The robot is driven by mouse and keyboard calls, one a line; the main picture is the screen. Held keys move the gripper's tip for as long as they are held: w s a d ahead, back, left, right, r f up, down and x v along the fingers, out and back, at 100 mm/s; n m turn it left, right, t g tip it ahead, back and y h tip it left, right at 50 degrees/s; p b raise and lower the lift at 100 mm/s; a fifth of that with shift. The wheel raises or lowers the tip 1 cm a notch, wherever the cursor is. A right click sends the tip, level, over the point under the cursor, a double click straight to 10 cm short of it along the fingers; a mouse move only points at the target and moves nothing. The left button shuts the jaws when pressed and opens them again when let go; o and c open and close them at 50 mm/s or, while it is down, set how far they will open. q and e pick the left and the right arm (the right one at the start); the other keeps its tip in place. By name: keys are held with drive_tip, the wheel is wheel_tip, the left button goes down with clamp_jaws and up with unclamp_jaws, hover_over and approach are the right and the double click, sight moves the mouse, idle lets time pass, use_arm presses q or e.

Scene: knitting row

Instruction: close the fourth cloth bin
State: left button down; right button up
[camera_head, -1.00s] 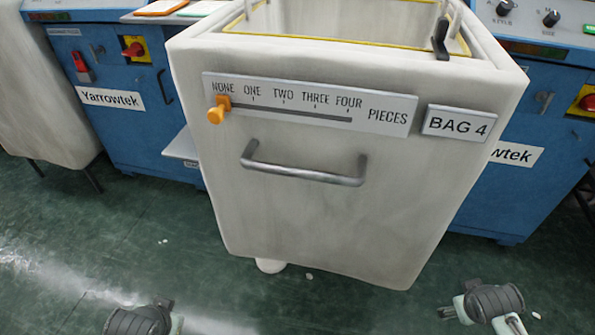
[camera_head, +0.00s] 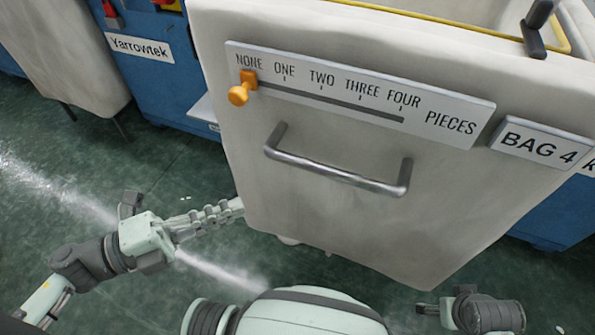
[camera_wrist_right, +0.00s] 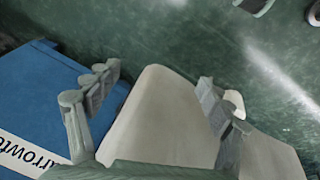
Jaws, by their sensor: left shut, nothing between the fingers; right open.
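The fourth cloth bin (camera_head: 330,225) is off-white, labelled BAG 4 (camera_head: 541,141), and stands out in front of the blue machines with its top open. Its front has a grey bar handle (camera_head: 335,172) and an orange slider knob (camera_head: 240,92) at NONE. My left gripper (camera_head: 238,208) is shut and empty, its tips at the bin's lower left edge; I cannot tell whether they touch it. My right gripper (camera_head: 426,309) is low, in front of the bin's lower right. In the right wrist view its fingers (camera_wrist_right: 158,88) are spread, with a pale cloth surface beyond them.
A blue machine marked Yarrowtek (camera_head: 143,50) stands behind at the left, beside another pale cloth bin (camera_head: 65,45). More blue machine (camera_head: 560,215) shows at the right. The green floor (camera_head: 175,170) is clear apart from small white scraps.

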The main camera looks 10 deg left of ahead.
use_arm(q)
drive_tip(key=shift+m, duration=0.3)
drive_tip(key=shift+w+a+p+x, duration=0.2)
drive_tip(key=shift+p+x, duration=0.1)
drive_tip(key=shift+x, duration=1.85)
drive_tip(key=shift+w+a+p+x, duration=0.1)
drive_tip(key=shift+w+p+x, duration=0.15)
drive_tip(key=shift+x, duration=1.85)
drive_tip(key=shift+w+a+p+x, duration=0.15)
drive_tip(key=shift+p+x, duration=0.2)
drive_tip(key=shift+x, duration=1.8)
use_arm(e)
drive_tip(key=shift+a+f, duration=0.1)
drive_tip(key=shift+f, duration=2)
